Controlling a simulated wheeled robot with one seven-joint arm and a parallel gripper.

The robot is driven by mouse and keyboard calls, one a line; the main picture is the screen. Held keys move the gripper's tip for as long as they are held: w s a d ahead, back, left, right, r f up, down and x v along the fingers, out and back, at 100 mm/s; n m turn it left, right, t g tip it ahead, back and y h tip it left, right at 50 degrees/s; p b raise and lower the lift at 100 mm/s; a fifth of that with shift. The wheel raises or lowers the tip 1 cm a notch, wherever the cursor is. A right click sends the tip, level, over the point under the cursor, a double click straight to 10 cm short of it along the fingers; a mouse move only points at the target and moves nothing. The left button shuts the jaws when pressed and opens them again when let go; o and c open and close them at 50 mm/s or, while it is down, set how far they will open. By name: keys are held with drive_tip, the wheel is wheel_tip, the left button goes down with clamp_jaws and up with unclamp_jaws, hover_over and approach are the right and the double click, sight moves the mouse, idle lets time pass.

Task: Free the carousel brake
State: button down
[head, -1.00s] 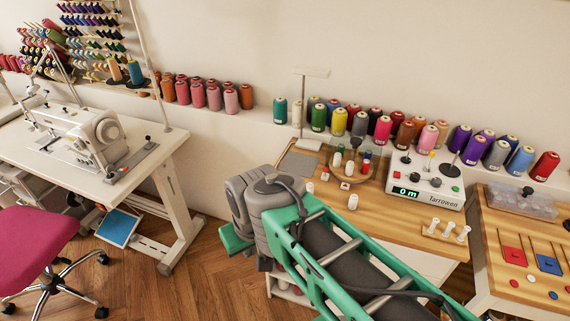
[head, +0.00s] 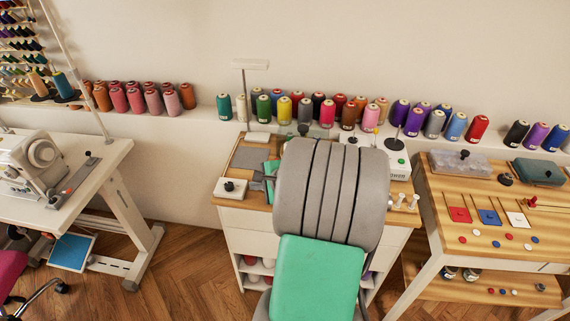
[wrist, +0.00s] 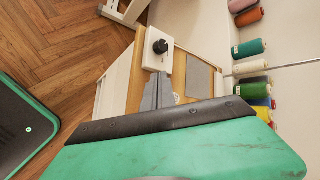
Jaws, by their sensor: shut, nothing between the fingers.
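A small white box with a black knob (head: 230,188) sits at the front left corner of the wooden-topped cabinet (head: 257,218). It may be the brake, but no label is readable. The box and knob also show in the wrist view (wrist: 159,46). My gripper (head: 258,181) is shut and empty, just right of the box. In the wrist view its grey fingertips (wrist: 158,76) point at the box's near edge; I cannot tell whether they touch it. The carousel is hidden behind my arm in the head view.
Thread cones line the wall shelf. A table with coloured squares (head: 490,216) stands at right, a sewing table (head: 90,180) at left. Bare floor lies between sewing table and cabinet.

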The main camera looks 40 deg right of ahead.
drive_tip(key=s+d+m+t+h, duration=0.3)
drive_tip(key=s+d+m, duration=0.2)
drive_tip(key=d+m, duration=0.6)
drive_tip(key=shift+s+d+f+h, duration=0.2)
drive_tip(key=shift+s+d+h, duration=0.15)
drive_tip(key=shift+d, duration=0.35)
drive_tip(key=x, duration=1)
drive_tip(key=shift+p, duration=0.4)
drive_tip(key=shift+r, duration=0.15)
drive_tip(key=shift+r+p, duration=0.1)
drive_tip(key=shift+p, duration=0.25)
drive_tip(key=shift+d, duration=0.1)
